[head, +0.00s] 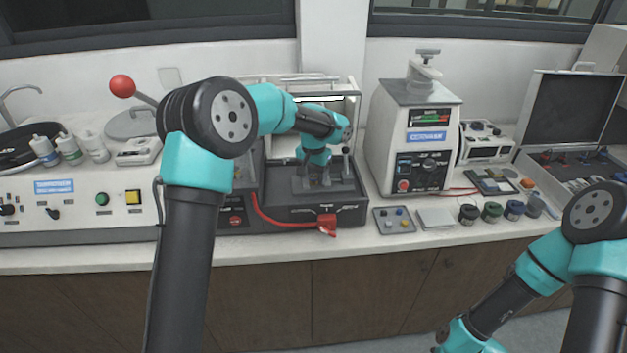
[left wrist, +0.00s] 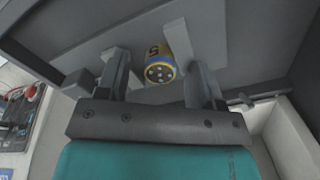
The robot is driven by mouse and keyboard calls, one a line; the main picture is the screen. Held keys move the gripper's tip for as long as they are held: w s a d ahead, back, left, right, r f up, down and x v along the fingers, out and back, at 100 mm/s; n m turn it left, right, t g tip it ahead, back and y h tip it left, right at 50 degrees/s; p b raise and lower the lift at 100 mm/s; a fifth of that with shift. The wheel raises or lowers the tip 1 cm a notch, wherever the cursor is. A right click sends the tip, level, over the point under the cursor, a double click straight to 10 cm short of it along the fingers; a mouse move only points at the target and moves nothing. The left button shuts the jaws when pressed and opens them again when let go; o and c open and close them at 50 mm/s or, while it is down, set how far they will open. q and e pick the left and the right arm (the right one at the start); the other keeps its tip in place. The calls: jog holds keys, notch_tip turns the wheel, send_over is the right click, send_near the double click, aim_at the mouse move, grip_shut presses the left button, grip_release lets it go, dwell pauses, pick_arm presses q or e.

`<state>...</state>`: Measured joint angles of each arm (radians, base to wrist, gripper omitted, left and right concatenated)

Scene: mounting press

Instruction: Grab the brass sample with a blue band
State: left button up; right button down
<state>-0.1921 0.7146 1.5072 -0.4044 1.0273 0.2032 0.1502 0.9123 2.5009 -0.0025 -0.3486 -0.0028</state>
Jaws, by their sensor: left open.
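In the head view my left gripper (head: 318,178) reaches down into the open chamber of a dark machine (head: 300,213). My left gripper is open and holds nothing. The sample is hidden in the head view. My right arm is at the lower right; its gripper is out of view.
A light grey block (left wrist: 179,42) stands beside the sample, and chamber walls are close around the left gripper. A white press-like unit (head: 415,130) stands to the right. Several small jars (head: 492,211) and a small tray (head: 395,221) lie along the counter's front.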

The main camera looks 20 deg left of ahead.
pick_arm(q)
jog(key=c, duration=1.1)
jog(key=shift+o, duration=0.2)
jog(key=shift+r, duration=0.15)
jog(key=shift+r, duration=1.3)
jog(key=s+d+r, duration=0.1)
jog(key=s+d, duration=0.1)
jog(key=s, duration=0.5)
jog(key=s+d+r, duration=0.1)
jog(key=s+d, duration=0.1)
jog(key=s, duration=0.6)
jog(key=shift+s+d, duration=0.2)
jog(key=shift+d, duration=0.05)
